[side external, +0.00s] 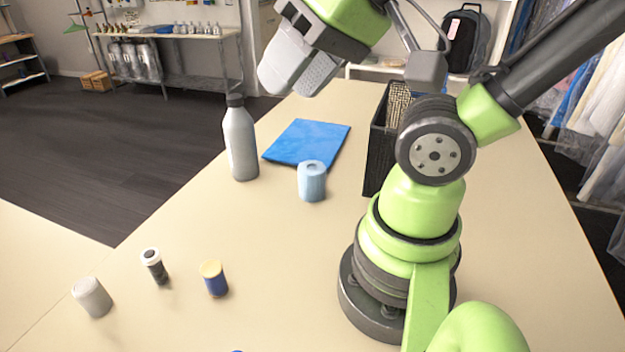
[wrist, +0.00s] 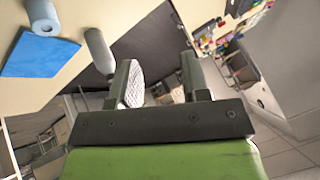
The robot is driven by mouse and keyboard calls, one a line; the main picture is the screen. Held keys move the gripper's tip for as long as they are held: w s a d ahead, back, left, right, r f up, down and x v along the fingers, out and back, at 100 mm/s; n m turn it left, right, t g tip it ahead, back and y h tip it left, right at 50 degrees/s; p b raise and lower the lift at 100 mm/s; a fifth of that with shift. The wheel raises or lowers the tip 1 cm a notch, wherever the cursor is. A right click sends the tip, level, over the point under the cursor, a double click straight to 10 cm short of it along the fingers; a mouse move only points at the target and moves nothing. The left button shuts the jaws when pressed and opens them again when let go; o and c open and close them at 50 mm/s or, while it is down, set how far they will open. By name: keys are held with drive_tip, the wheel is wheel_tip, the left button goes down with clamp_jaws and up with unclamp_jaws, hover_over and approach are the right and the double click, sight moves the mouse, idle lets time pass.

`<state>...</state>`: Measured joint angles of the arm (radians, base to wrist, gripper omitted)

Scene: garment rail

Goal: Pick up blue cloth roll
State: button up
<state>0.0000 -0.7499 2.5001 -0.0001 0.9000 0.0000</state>
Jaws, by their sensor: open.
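The blue cloth roll (side external: 312,181) is light blue and stands upright on the beige table, just in front of a flat blue cloth. In the wrist view the roll (wrist: 43,17) is at the top left corner, partly cut off by the frame edge, with its hollow end showing. My gripper (side external: 296,80) is raised above the far side of the table, well away from the roll. In the wrist view its two fingers (wrist: 160,85) are apart with nothing between them.
A folded blue cloth (side external: 307,142) lies behind the roll. A grey bottle (side external: 240,144) stands left of it. A black basket (side external: 379,145) is to the right, close to my arm. A grey roll (side external: 92,297), a dark-bodied vial (side external: 155,267) and a blue spool (side external: 214,280) stand at the front left.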

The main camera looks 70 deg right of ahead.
idle(0.3)
drive_tip(key=o, duration=0.9)
drive_tip(key=shift+o, duration=0.2)
